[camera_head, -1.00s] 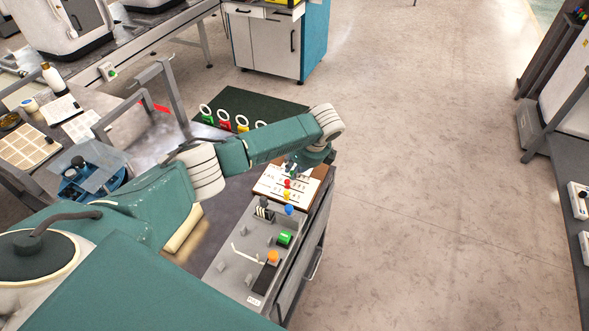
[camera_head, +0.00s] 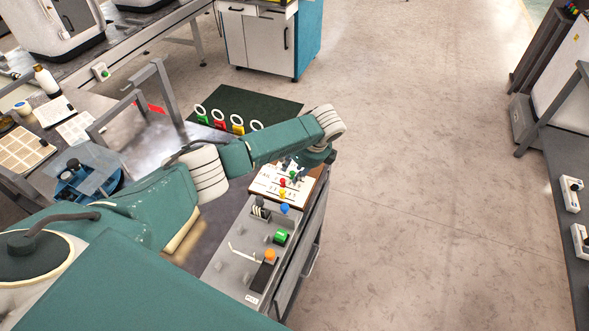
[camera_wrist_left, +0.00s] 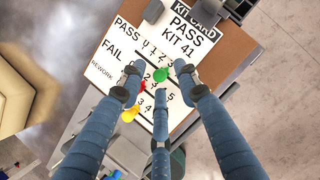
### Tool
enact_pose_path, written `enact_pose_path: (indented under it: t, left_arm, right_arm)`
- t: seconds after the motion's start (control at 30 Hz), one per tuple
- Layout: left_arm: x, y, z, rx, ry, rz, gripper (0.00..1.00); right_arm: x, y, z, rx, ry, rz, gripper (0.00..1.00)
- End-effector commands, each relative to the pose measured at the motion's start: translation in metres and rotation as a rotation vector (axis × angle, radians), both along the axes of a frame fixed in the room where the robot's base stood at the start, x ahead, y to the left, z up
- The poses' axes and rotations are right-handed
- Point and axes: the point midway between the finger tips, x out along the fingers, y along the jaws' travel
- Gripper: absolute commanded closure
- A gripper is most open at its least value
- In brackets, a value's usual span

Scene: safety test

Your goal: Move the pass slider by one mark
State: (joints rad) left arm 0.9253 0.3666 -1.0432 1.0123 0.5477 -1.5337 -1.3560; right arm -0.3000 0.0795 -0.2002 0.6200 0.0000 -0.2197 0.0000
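A red knob (camera_wrist_left: 142,87) is at the FAIL row and a yellow knob (camera_wrist_left: 130,114) at the REWORK row. My left gripper (camera_wrist_left: 160,78) has its three blue fingers spread around the green knob, with visible gaps. In the head view my left gripper (camera_head: 292,164) is over the board's far part. My right gripper is out of view.
A dark mat (camera_head: 262,107) with several coloured ringed tags lies behind my arm. Open floor is to the right.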

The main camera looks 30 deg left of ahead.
Motion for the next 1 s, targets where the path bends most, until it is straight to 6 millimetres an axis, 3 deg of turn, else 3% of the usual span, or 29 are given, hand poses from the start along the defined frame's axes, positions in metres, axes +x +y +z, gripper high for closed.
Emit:
enact_pose_path:
  t: [0.17,0.63,0.8,1.0]
  left_arm:
    - [-0.001,-0.004,0.009,-0.002,-0.001,-0.001,0.68]
    - [-0.012,-0.037,0.094,0.0,-0.004,-0.002,0.68]
    - [-0.014,-0.043,0.108,0.0,-0.001,0.0,0.68]
    - [-0.015,-0.044,0.111,0.0,0.0,0.0,0.68]
  right_arm:
    - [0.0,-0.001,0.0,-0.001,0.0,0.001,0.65]
    - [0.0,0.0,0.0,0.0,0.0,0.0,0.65]
    - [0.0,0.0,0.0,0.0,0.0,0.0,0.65]
    - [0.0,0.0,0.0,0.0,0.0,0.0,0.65]
